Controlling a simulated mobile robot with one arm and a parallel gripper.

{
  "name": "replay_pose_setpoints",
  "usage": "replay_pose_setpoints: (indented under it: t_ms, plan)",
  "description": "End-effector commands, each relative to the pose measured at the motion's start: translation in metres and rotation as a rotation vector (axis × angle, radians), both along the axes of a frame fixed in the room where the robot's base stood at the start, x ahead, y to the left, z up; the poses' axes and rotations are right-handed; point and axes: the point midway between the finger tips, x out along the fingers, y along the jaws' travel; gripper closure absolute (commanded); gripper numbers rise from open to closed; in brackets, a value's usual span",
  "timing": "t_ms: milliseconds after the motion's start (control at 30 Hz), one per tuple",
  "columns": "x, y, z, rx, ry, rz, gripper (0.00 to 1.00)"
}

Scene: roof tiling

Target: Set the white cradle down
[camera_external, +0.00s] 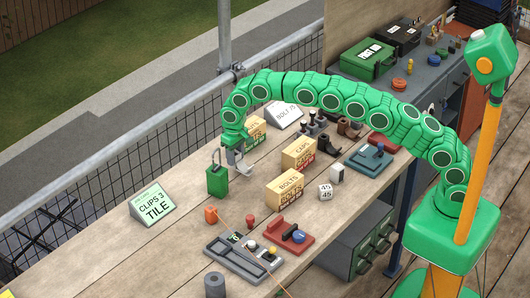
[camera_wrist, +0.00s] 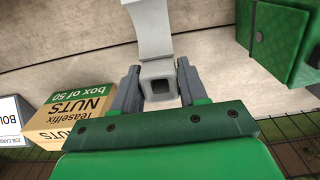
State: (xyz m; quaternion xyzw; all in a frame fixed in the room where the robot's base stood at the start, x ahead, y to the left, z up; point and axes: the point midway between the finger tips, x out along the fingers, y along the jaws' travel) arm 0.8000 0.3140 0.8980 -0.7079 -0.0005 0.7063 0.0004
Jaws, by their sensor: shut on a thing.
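The white cradle (camera_wrist: 157,30) is a pale curved piece with a square hollow stem, which sits between my fingers in the wrist view. My gripper (camera_wrist: 158,88) is shut on that stem, one grey finger on each side. In the external view my gripper (camera_external: 237,149) hangs low over the far side of the bench, and the cradle (camera_external: 245,167) shows small and pale just under it. I cannot tell whether the cradle touches the bench top.
On the wooden bench (camera_external: 215,220), a nuts box (camera_wrist: 72,112) stands close to my gripper. A caps box (camera_external: 298,154) and a bolts box (camera_external: 285,188) stand to the right. A clips sign (camera_external: 153,204) stands at left. A grey tray (camera_external: 240,257) lies nearer the camera.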

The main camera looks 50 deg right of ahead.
Motion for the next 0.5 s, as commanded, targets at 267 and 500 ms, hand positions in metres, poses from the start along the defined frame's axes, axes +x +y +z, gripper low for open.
replay_pose_setpoints:
  t_ms: [267,500]
  plan:
    - [-0.001,0.0,-0.026,-0.001,0.002,0.001,0.89]
    - [-0.001,0.0,-0.026,-0.001,0.002,0.0,0.89]
